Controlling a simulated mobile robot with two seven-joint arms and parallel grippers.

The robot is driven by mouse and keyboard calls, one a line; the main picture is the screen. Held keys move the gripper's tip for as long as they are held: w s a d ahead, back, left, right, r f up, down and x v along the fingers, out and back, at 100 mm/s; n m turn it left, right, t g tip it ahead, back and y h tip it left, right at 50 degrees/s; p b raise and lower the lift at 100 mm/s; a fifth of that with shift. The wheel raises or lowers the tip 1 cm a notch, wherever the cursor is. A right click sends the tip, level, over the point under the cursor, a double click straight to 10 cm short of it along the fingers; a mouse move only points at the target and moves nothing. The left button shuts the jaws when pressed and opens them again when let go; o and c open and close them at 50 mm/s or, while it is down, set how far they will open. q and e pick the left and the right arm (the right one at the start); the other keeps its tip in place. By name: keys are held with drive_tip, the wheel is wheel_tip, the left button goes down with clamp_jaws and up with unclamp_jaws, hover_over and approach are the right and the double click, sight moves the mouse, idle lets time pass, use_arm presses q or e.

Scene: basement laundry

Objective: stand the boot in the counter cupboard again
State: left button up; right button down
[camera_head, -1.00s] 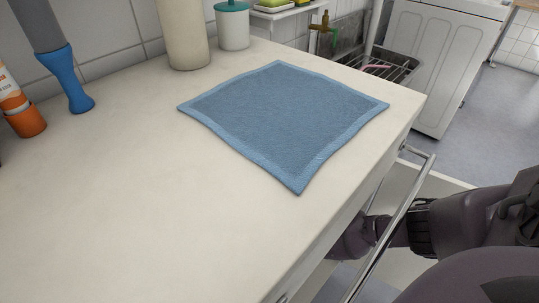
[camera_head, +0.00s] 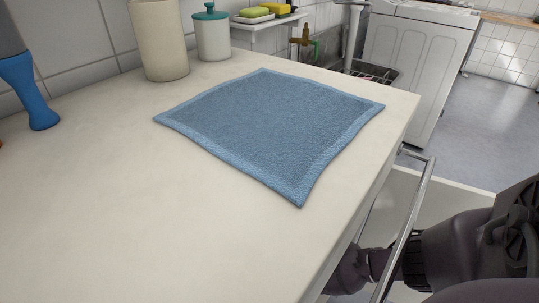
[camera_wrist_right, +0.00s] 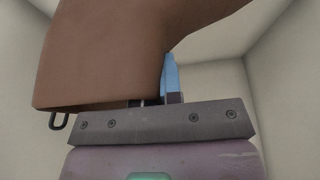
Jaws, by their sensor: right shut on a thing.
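The brown boot (camera_wrist_right: 105,50) fills the upper left of the right wrist view. Its shaft edge with a dark pull loop is near the gripper, and its far end runs out of the picture. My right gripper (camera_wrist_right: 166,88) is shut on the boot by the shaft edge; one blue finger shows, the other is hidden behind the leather. Pale walls of the counter cupboard (camera_wrist_right: 285,85) surround them. In the head view my right arm reaches below the counter edge, so gripper and boot are hidden there. Whether the boot touches the cupboard floor cannot be told. My left gripper is out of view.
The countertop (camera_head: 130,205) bears a blue cloth (camera_head: 270,125), a beige canister (camera_head: 160,40), a teal-lidded jar (camera_head: 212,35) and a blue-based object (camera_head: 28,90). A metal bar handle (camera_head: 411,212) stands out at the counter's front beside my arm. Open floor (camera_head: 495,130) lies beyond.

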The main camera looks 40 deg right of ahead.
drive_tip(key=shift+w, duration=0.1)
drive_tip(key=shift+f, duration=0.55)
idle(0.5)
drive_tip(key=c, duration=1.2)
unclamp_jaws()
drive_tip(key=shift+r, duration=0.25)
drive_tip(key=p+v, duration=0.5)
drive_tip(key=v, duration=0.4)
drive_tip(key=shift+w+r, duration=0.15)
drive_tip(key=shift+r, duration=0.05)
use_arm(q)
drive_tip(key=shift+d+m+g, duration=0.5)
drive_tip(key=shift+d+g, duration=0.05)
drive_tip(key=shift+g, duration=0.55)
use_arm(e)
drive_tip(key=shift+s+r, duration=0.4)
drive_tip(key=shift+s, duration=0.1)
